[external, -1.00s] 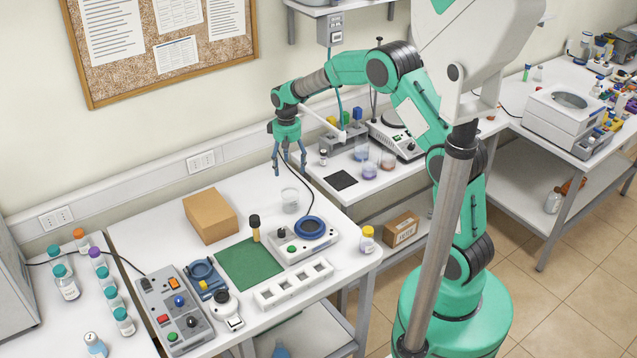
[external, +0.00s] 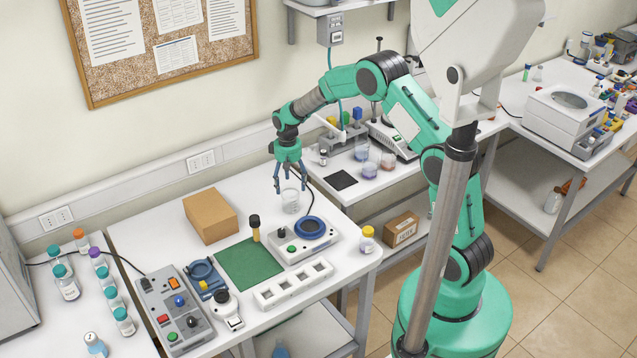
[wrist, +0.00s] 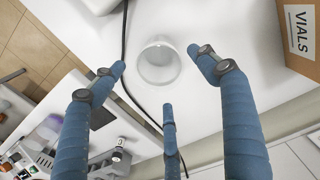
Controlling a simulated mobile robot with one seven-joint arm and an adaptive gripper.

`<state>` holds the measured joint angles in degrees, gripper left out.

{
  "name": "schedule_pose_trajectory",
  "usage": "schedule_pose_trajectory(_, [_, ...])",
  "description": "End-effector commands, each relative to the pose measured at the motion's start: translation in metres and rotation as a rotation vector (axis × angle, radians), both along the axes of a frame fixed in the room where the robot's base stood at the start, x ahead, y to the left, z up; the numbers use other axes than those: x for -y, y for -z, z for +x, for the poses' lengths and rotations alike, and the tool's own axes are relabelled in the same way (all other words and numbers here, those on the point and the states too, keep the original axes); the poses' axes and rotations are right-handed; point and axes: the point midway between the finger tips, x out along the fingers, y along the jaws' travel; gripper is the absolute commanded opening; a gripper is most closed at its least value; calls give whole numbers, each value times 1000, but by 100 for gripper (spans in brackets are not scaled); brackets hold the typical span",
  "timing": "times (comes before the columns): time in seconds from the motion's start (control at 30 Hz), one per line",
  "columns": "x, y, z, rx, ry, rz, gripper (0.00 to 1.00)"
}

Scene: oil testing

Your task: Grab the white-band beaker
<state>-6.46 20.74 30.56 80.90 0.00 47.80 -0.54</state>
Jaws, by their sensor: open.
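A clear glass beaker (external: 290,204) stands upright near the back right of the front white table. It looks like the white-band beaker, though a band is hard to make out. My gripper (external: 291,187) is just above it, pointing down, with its blue fingers spread open. In the wrist view the beaker (wrist: 160,64) shows from above, its round rim lying between the open fingertips of my gripper (wrist: 158,72). The fingers appear to hold nothing. I cannot tell whether any fingertip is below the rim.
A black cable (wrist: 126,55) runs beside the beaker. A cardboard box (external: 210,216) stands to its left. A hot plate with a blue ring (external: 311,228) and a black-capped bottle (external: 255,228) are in front. Several other beakers (external: 370,171) stand on the neighbouring table.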

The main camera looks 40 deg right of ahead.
Motion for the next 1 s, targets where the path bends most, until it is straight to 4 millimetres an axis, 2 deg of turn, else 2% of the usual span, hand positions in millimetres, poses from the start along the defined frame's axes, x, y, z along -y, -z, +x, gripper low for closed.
schedule_pose_trajectory(0.33, [0, 3, -1, -1, 0, 0, 74])
schedule_pose_trajectory(0.73, [-1, 44, -3, -1, 0, 0, 74])
schedule_pose_trajectory(1.0, [-1, 52, -3, 0, 0, 0, 74])
